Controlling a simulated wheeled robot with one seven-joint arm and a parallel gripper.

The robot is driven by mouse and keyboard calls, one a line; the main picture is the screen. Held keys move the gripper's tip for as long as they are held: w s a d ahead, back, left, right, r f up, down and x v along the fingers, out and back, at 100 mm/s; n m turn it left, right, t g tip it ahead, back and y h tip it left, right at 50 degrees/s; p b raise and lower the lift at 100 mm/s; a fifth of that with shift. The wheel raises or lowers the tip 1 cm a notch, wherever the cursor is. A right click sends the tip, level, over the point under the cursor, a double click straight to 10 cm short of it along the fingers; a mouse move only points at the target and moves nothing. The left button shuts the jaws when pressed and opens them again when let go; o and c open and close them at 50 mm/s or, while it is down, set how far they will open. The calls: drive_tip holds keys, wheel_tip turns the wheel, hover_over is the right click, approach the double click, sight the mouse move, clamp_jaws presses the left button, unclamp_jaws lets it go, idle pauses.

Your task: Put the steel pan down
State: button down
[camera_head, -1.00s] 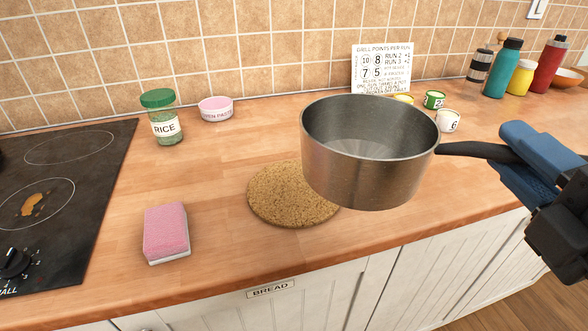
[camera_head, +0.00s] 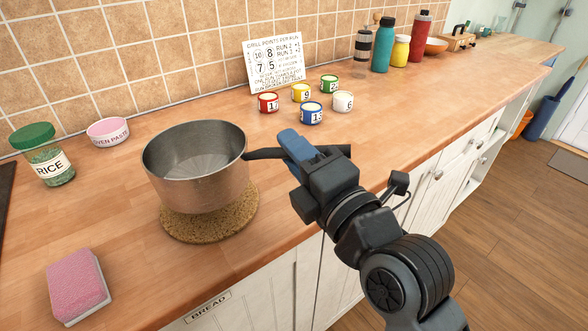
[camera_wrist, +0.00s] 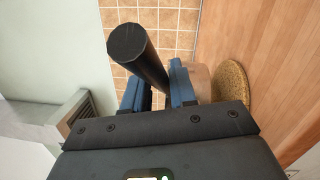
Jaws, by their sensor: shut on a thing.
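The steel pan (camera_head: 200,185) is upright and looks empty. It is over the round cork mat (camera_head: 212,230), covering the mat's back part in the head view; I cannot tell whether its base touches the mat. My gripper (camera_head: 298,150), with blue fingers, is shut on the pan's black handle (camera_head: 265,154), to the right of the pan. In the wrist view the handle (camera_wrist: 138,52) runs between the fingers, and a bit of the pan (camera_wrist: 201,82) shows beside the cork mat (camera_wrist: 234,88).
A pink sponge (camera_head: 77,286) lies front left. A rice jar (camera_head: 45,157) and a pink tub (camera_head: 108,132) stand at the left. Several numbered cups (camera_head: 311,114) sit behind the handle, before a white sign (camera_head: 275,65). Counter between sponge and mat is clear.

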drive_tip(key=shift+a+f, duration=0.1)
drive_tip(key=shift+f, duration=2)
drive_tip(key=c, duration=0.9)
unclamp_jaws()
drive_tip(key=b+v, duration=0.3)
drive_tip(key=v, duration=0.9)
drive_tip(key=shift+b, duration=0.4)
